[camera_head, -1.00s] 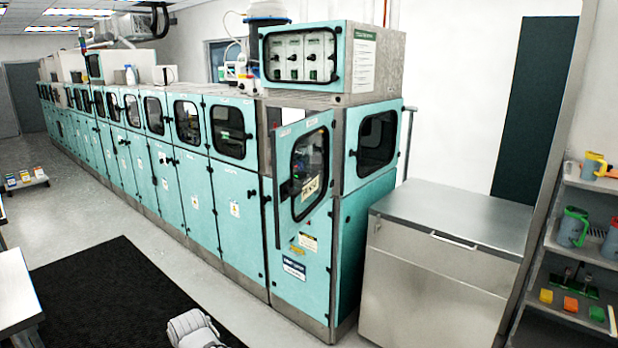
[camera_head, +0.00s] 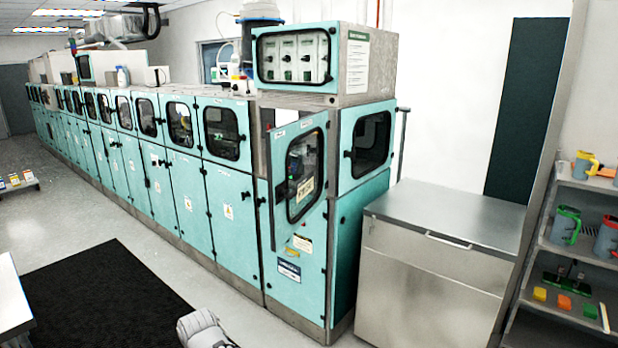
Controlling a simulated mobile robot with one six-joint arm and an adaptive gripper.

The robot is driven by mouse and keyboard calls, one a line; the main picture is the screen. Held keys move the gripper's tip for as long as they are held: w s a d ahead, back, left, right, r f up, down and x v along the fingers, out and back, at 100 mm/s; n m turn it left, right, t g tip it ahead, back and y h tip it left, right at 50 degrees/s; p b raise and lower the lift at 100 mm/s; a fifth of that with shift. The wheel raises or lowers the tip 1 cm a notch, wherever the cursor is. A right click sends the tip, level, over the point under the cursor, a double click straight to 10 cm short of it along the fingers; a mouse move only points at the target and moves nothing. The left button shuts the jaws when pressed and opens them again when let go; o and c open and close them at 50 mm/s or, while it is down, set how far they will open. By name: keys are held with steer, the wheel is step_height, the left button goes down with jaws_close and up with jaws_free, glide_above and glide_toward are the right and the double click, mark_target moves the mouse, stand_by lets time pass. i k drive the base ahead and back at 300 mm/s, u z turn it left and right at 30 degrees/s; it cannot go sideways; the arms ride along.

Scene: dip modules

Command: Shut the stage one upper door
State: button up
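The stage one upper door (camera_head: 308,131) is a teal panel with a dark rounded window, at the near end of the long teal machine (camera_head: 232,210). It stands ajar, swung out from its opening, with a gap showing above it and at its left. A label is visible through or on its window. The lower teal panel (camera_head: 304,284) below it looks closed. A pale grey rounded part at the bottom edge looks like part of my arm; my gripper's fingers do not show.
A steel cabinet (camera_head: 440,235) stands right of the machine's end. Shelves (camera_head: 570,250) with jugs and coloured blocks are at the far right. A black mat (camera_head: 95,295) lies on the floor in front, with clear floor between it and the machine.

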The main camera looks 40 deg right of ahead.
mark_target(300, 172)
steer(key=z, duration=1.1)
steer(key=i, duration=1)
steer(key=u, duration=0.25)
steer(key=k, duration=0.8)
steer(key=z, duration=0.05)
